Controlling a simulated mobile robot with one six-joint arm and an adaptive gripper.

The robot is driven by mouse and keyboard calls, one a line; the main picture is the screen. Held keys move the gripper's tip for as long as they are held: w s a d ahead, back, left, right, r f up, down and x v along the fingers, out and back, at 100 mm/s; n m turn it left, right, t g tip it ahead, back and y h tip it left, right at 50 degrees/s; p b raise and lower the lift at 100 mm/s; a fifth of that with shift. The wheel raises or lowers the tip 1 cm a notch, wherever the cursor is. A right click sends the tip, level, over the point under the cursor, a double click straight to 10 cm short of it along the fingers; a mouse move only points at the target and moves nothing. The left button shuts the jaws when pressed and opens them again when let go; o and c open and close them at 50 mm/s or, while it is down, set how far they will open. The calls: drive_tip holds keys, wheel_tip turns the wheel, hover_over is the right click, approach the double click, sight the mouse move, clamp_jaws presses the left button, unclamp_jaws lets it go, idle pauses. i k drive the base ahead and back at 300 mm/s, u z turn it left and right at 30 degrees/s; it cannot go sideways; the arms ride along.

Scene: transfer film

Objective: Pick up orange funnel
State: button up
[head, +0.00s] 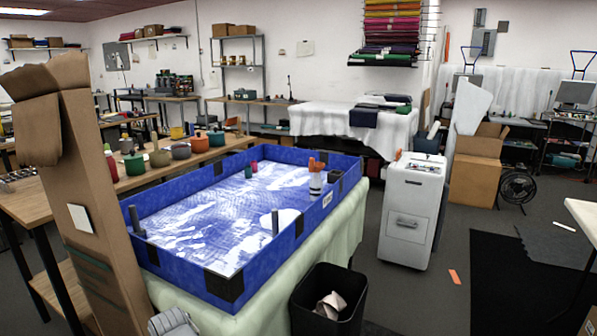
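I cannot make out a clear orange funnel. A small orange item (316,164) tops a white cylinder (315,185) inside the right end of the blue-walled tray (285,237); its shape is too small to tell. An orange pot-like thing (200,144) stands among other pots on the wooden table (150,183) behind the tray. My gripper is not in view.
A cardboard post (105,200) stands at the left. A black bin (328,300) with crumpled paper stands before the tray. A white cabinet (411,212) stands right of it. Grey floor (420,300) is open at the lower right, with a flat orange piece (455,277) on it.

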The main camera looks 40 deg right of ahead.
sight(315, 167)
drive_tip(key=u, duration=1.2)
drive_tip(key=k, duration=0.95)
drive_tip(key=z, duration=1.8)
